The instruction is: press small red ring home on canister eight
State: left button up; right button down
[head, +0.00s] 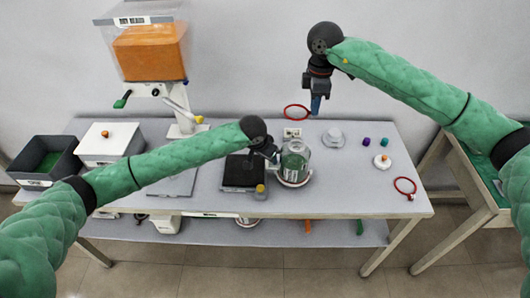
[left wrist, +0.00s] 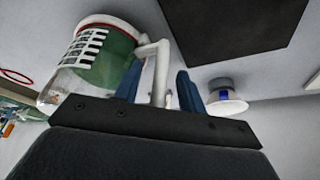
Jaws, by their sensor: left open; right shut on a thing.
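A clear canister (head: 295,160) with green contents stands on a white round base at the table's middle; no number on it is legible. In the left wrist view the canister (left wrist: 105,60) shows its green contents and a white handle (left wrist: 155,70). My left gripper (head: 275,156) is open beside it, its blue fingers (left wrist: 157,88) on either side of the handle. My right gripper (head: 316,106) is raised above the table's back part, shut on a red ring (head: 296,112) that sticks out to its left. Another red ring (head: 405,186) lies at the table's right; I cannot tell which is smaller.
A black scale-like plate (head: 243,172) lies left of the canister. A white lidded piece (head: 333,137), purple and green caps (head: 384,142) and a white disc (head: 382,161) lie to the right. An orange-filled dispenser (head: 150,50) and bins (head: 45,160) stand left. The right front is mostly clear.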

pick_arm(q)
jog(key=shift+w+f, duration=0.1)
jog(key=shift+f, duration=0.2)
jog(key=shift+c, duration=0.4)
grip_shut()
pick_arm(e)
jog(key=shift+m, duration=0.4)
jog(key=shift+d+f, duration=0.25)
jog(key=shift+f, duration=0.6)
jog(key=shift+d+f, duration=0.2)
jog(key=shift+f, duration=0.65)
jog(key=shift+d+f, duration=0.25)
jog(key=shift+f, duration=0.6)
